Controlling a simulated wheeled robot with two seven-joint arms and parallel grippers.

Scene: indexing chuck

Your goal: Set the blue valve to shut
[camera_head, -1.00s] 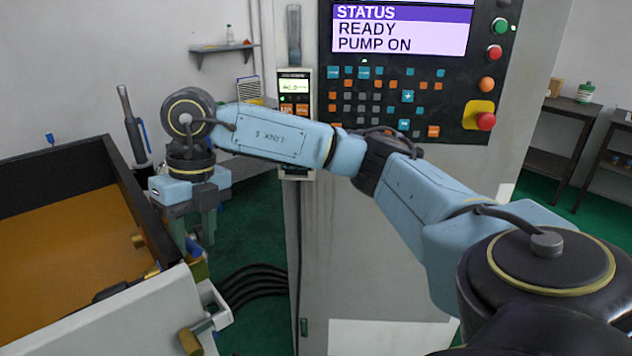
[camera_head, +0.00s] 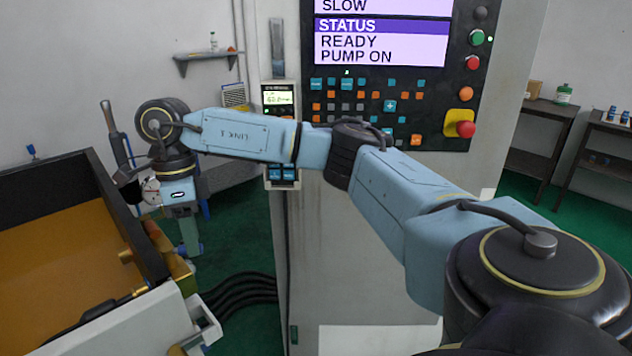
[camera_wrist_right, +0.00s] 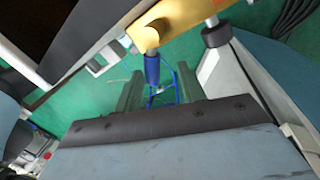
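A blue lever handle (camera_wrist_right: 152,68), which looks like the valve's, sticks out below a brass fitting (camera_wrist_right: 147,38) in the right wrist view. My right gripper (camera_wrist_right: 158,85) is open, with its two greenish fingers apart and the blue handle showing between them. I cannot tell whether either finger touches it. In the head view my right gripper (camera_head: 190,248) points down beside the machine's near right corner, with a small blue part at its fingertips. The valve body is mostly hidden there. My left gripper is out of view.
A dark-rimmed tank with an orange inside (camera_head: 60,240) stands at the left. A pale panel (camera_head: 120,330) is in front of it. The control cabinet (camera_head: 350,270) stands to the right of the gripper. Black hoses (camera_head: 240,290) lie on the green floor between.

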